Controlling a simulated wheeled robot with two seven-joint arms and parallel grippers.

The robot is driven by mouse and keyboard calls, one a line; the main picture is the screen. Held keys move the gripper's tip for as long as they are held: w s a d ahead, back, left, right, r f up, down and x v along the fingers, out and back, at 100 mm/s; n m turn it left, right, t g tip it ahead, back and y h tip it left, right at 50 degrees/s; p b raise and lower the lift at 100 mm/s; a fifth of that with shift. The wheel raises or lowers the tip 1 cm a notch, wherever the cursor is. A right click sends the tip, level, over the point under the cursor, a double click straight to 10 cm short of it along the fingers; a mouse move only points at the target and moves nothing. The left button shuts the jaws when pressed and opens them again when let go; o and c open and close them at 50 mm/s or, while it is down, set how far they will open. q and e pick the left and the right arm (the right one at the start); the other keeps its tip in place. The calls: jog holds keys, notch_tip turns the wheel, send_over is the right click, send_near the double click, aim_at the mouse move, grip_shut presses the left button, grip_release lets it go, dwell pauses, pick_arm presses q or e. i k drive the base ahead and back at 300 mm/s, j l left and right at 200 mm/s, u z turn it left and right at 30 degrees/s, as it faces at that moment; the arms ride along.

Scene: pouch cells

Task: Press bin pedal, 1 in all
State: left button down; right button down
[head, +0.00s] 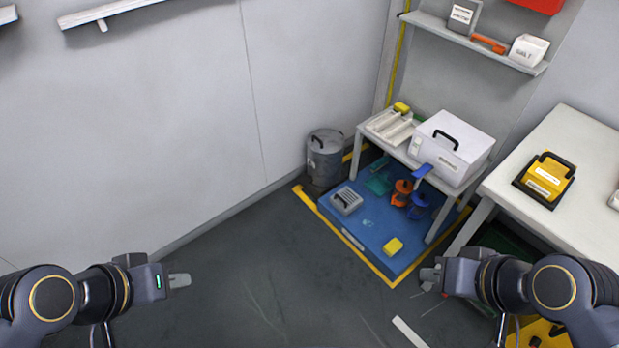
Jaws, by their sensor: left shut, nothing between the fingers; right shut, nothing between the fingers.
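A grey cylindrical bin (326,160) stands on the floor by the wall corner, left of the small white table. Its lid looks closed. I cannot make out a pedal at its base. My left gripper (180,281) is shut and empty over the open floor at lower left, well apart from the bin. My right gripper (430,277) is shut and empty at lower right, in front of the blue mat, also well apart from the bin.
A white table (386,144) carries a white case (452,148). Another table (580,150) stands right. The middle floor is clear.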

aim_at(304, 179)
jog(key=i+l+u, duration=0.15)
jog(key=i+u, duration=0.2)
jog(key=i, duration=0.35)
jog(key=i+l+u, duration=0.4)
jog(key=i, duration=0.25)
jog(key=i+l+u, duration=0.35)
jog(key=i+l, duration=0.15)
jog(key=i, duration=0.1)
